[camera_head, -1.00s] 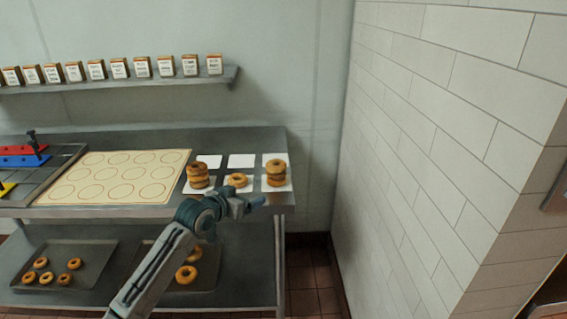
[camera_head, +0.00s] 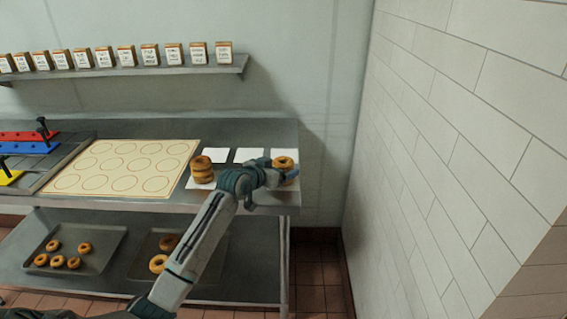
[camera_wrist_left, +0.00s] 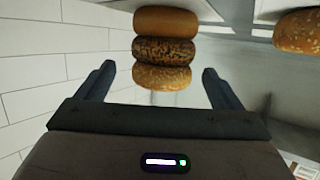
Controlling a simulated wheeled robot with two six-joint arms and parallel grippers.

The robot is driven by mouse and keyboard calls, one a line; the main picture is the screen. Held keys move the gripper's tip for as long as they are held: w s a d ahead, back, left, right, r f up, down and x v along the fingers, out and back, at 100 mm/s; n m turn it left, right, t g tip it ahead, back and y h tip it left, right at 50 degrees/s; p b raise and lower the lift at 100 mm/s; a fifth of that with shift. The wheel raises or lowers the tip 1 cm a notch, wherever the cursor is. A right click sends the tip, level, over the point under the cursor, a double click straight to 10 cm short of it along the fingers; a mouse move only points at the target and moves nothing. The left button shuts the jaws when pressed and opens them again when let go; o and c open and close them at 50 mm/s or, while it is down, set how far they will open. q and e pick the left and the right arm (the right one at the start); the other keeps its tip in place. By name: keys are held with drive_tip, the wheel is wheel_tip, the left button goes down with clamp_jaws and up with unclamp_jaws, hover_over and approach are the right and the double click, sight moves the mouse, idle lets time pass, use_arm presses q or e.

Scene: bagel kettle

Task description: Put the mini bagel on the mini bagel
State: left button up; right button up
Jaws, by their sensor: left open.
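A stack of bagels (camera_head: 285,162) stands at the right end of the counter, its lower part hidden behind my left gripper (camera_head: 278,183). In the left wrist view it shows as three bagels (camera_wrist_left: 164,50), plain, dark-seeded and light-seeded, between the open fingers (camera_wrist_left: 156,78) and beyond their tips. The left gripper is open and holds nothing. Another seeded bagel (camera_wrist_left: 298,32) is at the right edge of that view. A second stack of bagels (camera_head: 202,168) stands left of the gripper in the head view. My right gripper is out of view.
White squares (camera_head: 249,155) lie on the steel counter (camera_head: 240,128). A cream mat with circles (camera_head: 125,168) lies to the left. Lower-shelf trays (camera_head: 105,258) hold loose bagels. A tiled wall (camera_head: 450,130) rises at the right. Boxes (camera_head: 174,53) line the upper shelf.

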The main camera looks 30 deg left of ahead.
sight(283, 165)
use_arm(q)
drive_tip(key=shift+x, duration=1.6)
drive_tip(key=shift+a+r, duration=0.1)
drive_tip(key=shift+r, duration=0.05)
drive_tip(key=c, duration=1.1)
drive_tip(key=shift+o, duration=0.2)
drive_tip(key=shift+r, duration=0.1)
